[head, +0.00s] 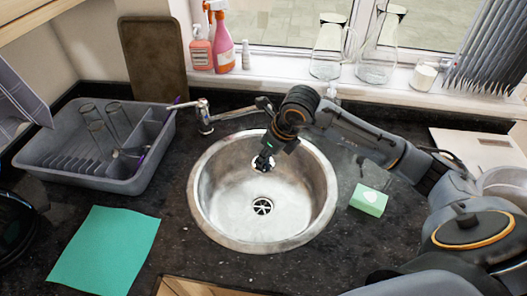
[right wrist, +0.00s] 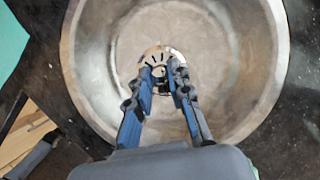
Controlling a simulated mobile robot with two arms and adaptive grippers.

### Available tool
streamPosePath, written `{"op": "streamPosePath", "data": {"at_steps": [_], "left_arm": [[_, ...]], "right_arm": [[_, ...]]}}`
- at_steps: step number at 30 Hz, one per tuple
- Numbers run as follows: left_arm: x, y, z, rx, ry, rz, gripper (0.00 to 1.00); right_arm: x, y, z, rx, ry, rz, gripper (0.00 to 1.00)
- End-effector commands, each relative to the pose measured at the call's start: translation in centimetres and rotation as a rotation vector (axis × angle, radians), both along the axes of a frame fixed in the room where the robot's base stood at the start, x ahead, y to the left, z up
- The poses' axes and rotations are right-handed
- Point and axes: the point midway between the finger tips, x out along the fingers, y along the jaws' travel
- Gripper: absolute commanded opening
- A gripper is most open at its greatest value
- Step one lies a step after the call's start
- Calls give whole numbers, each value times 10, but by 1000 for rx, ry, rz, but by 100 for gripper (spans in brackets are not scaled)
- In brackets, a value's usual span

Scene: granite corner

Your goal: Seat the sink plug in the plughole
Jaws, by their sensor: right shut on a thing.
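The round steel sink (head: 318,205) is empty at its bottom apart from the slotted plughole (head: 262,206). My right gripper (head: 264,162) points down inside the sink, above and a little behind the plughole in the head view. It is shut on a small dark thing, which I take to be the sink plug (right wrist: 161,88), between its fingertips. In the right wrist view, the plughole (right wrist: 155,56) shows just past the fingertips, partly covered by them. The plug is apart from the plughole. Fingers hide most of the plug. My left gripper is not in view.
The tap (head: 205,118) reaches over the sink's back rim near my right wrist. A grey dish rack (head: 60,172) with glasses stands left, a teal cloth (head: 105,250) at front left. A green sponge (head: 369,199) lies right of the sink. Bottles and glass jugs stand behind.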

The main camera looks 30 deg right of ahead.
Motion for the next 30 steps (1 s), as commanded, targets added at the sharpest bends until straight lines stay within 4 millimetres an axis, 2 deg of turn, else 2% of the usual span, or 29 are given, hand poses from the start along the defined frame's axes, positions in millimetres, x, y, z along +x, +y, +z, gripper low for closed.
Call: {"op": "streamPosePath", "data": {"at_steps": [1, 19, 24, 30], "left_arm": [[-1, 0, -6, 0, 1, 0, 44], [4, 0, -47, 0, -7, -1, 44], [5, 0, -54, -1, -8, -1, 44], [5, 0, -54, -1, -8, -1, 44]], "right_arm": [[0, 0, -8, 0, 1, 0, 0], [0, 0, -80, 0, 1, 1, 0], [0, 0, -92, 0, 0, 1, 0], [0, 0, -95, 0, 0, 2, 0]]}}
